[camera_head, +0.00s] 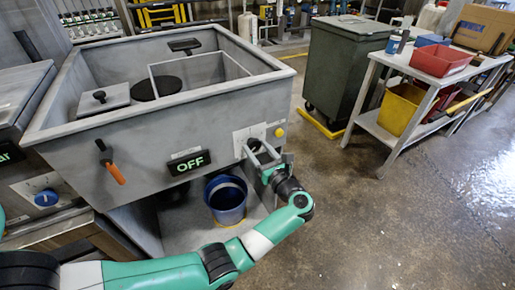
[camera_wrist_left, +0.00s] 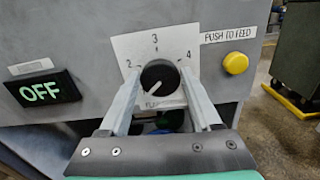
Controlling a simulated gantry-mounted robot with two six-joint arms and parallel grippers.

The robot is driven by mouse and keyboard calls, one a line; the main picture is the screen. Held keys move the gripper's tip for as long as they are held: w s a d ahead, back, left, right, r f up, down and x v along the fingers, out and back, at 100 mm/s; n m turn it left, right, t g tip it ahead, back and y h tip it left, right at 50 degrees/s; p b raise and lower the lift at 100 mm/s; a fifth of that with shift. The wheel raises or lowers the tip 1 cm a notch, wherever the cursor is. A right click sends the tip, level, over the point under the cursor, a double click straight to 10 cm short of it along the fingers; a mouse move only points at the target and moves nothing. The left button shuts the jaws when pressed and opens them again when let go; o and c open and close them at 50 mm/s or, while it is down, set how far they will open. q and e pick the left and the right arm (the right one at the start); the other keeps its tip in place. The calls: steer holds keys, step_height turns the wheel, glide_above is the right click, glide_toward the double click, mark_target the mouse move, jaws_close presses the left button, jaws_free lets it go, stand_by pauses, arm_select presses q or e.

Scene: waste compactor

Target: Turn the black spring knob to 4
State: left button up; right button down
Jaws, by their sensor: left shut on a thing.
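The black knob (camera_wrist_left: 160,78) sits on a white plate (camera_wrist_left: 126,48) on the front of the grey compactor. Numbers 2, 3 and 4 show around it, and a label below is partly hidden. Its white pointer line slants toward the lower left. My left gripper (camera_wrist_left: 161,80) has a finger on each side of the knob and is shut on it. In the head view the gripper (camera_head: 260,154) reaches the plate (camera_head: 251,133) at the right of the front face, and the knob is hard to make out there. My right gripper is not in view.
A yellow button (camera_wrist_left: 235,63), labelled "PUSH TO FEED", is just right of the plate. A display (camera_head: 188,162) reads OFF. An orange-tipped lever (camera_head: 111,163) is farther left. A blue bucket (camera_head: 226,198) stands below. The floor to the right is open before a grey bin (camera_head: 345,65).

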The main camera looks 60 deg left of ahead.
arm_select(q)
steer(key=m+p, duration=0.2)
steer(key=m, duration=0.2)
steer(key=shift+w+r+m, duration=0.1)
steer(key=shift+r+m, duration=0.05)
steer(key=shift+m, duration=0.25)
steer(key=m+p, duration=0.2)
steer(key=m, duration=0.2)
steer(key=shift+w, duration=0.1)
steer(key=m+p, duration=0.1)
steer(key=m, duration=0.4)
steer(key=shift+f+p, duration=0.2)
steer(key=shift+p, duration=0.2)
steer(key=m+p, duration=0.1)
steer(key=m, duration=0.4)
steer(key=shift+f+p, duration=0.15)
steer(key=shift+p, duration=0.15)
steer(key=m+p, duration=0.1)
steer(key=m, duration=0.4)
steer(key=shift+f, duration=0.1)
steer(key=m+p, duration=0.1)
steer(key=m, duration=0.7)
steer(key=m+p, duration=0.1)
steer(key=m, duration=0.1)
steer(key=shift+s+f+m, duration=0.1)
steer(key=shift+s+m, duration=0.1)
steer(key=shift+m, duration=0.2)
steer(key=m, duration=0.5)
steer(key=shift+s, duration=0.1)
